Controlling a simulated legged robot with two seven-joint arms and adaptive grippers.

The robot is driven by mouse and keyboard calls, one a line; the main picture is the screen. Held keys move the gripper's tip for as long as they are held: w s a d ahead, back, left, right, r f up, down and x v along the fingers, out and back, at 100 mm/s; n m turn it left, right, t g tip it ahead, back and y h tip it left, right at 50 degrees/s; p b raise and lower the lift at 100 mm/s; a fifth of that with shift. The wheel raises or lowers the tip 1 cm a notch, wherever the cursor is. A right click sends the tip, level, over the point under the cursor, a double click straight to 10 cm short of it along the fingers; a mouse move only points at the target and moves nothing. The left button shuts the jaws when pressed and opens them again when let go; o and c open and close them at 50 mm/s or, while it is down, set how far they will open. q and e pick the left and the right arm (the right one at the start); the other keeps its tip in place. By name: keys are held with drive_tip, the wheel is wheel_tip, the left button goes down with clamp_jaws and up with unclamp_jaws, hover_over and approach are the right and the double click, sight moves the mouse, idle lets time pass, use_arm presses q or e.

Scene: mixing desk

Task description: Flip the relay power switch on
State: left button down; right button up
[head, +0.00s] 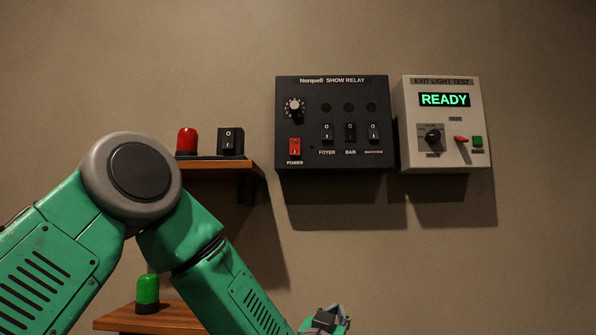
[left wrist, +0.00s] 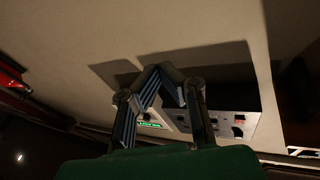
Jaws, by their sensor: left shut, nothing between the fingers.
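The dark Norquell Show Relay box (head: 332,122) hangs on the wall in the head view. Its red power switch (head: 295,147) is at the lower left, under a round knob (head: 294,106). The rocker's position is too small to tell. Three black switches sit to its right, labelled foyer, bar and a third I cannot read clearly. My left gripper (head: 328,320) is at the bottom edge of the head view, well below the relay box and apart from it. In the left wrist view its fingers (left wrist: 172,72) are shut and empty. My right gripper is out of view.
A pale Exit Light Test box (head: 440,155) with a lit READY display hangs right of the relay. An upper shelf (head: 215,168) at left holds a red lamp (head: 187,141) and a black switch (head: 230,141). A green lamp (head: 147,293) stands on a lower shelf.

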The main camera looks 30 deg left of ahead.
use_arm(q)
drive_tip(key=s+a+r+n+t+y+p, duration=0.1)
drive_tip(key=a+r+n+y, duration=0.15)
drive_tip(key=r, duration=0.75)
drive_tip(key=s+a+r+n+t+y+p, duration=0.1)
drive_tip(key=r+y, duration=0.2)
drive_tip(key=r, duration=0.6)
drive_tip(key=n+y+p, duration=0.1)
drive_tip(key=n+y, duration=0.2)
drive_tip(key=y, duration=0.2)
approach(295, 154)
drive_tip(key=s+d, duration=0.2)
drive_tip(key=s, duration=0.4)
drive_tip(key=p+x, duration=0.1)
drive_tip(key=x, duration=0.3)
drive_tip(key=w+f+p+x, duration=0.1)
drive_tip(key=p+x, duration=0.1)
drive_tip(key=x, duration=0.2)
drive_tip(key=p+x, duration=0.1)
drive_tip(key=x, duration=0.3)
drive_tip(key=shift+w+d+f, duration=0.1)
drive_tip(key=shift+w+f, duration=0.25)
drive_tip(key=shift+w, duration=0.1)
drive_tip(key=shift+w+f+p, duration=0.15)
drive_tip(key=shift+w+p, duration=0.15)
drive_tip(key=shift+w, duration=0.3)
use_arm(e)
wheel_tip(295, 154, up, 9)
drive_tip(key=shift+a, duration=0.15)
